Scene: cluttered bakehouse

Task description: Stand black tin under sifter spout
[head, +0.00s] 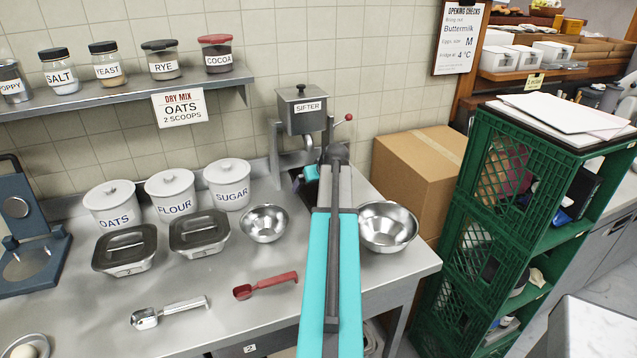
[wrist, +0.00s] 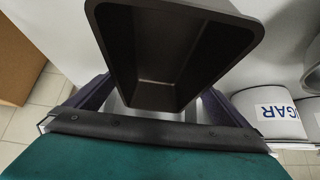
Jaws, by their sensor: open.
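The black tin (wrist: 165,55) fills the upper middle of the wrist view, its open top facing the camera. My gripper (wrist: 158,95) is open, with one dark finger on each side of the tin's lower part; I cannot tell whether they touch it. In the head view my arm hides the tin and most of the gripper. The grey sifter (head: 302,110) stands at the back of the steel counter, just behind the end of my arm. Its spout area is partly hidden by my arm.
The sugar canister (head: 228,186) stands left of the sifter, and shows in the wrist view (wrist: 268,112). Steel bowls (head: 264,223) (head: 388,227) lie on both sides of my arm. A cardboard box (head: 412,180) is at right. A red scoop (head: 266,286) lies in front.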

